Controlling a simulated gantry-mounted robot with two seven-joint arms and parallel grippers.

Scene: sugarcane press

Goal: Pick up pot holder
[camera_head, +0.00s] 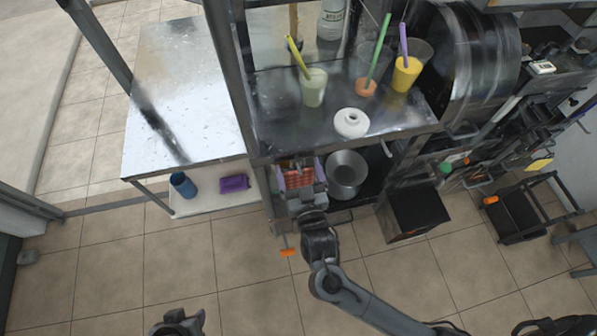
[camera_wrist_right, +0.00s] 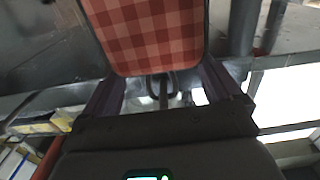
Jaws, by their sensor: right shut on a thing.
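The pot holder (camera_head: 297,178) is a red and orange checked pad just below the front edge of the metal counter, left of a steel pot. My right gripper (camera_head: 302,190) is at its near edge. In the right wrist view the pot holder (camera_wrist_right: 155,35) fills the top middle, between and beyond the fingers (camera_wrist_right: 162,88). The right gripper is shut on the pot holder; the exact contact is partly hidden. A dark part of mine, likely the left gripper (camera_head: 178,323), shows at the bottom edge, cut off; its jaws cannot be read.
The steel pot (camera_head: 346,172) stands close to the right of the pot holder. A black box (camera_head: 416,212) stands to the right. The tiled floor in front is mostly clear.

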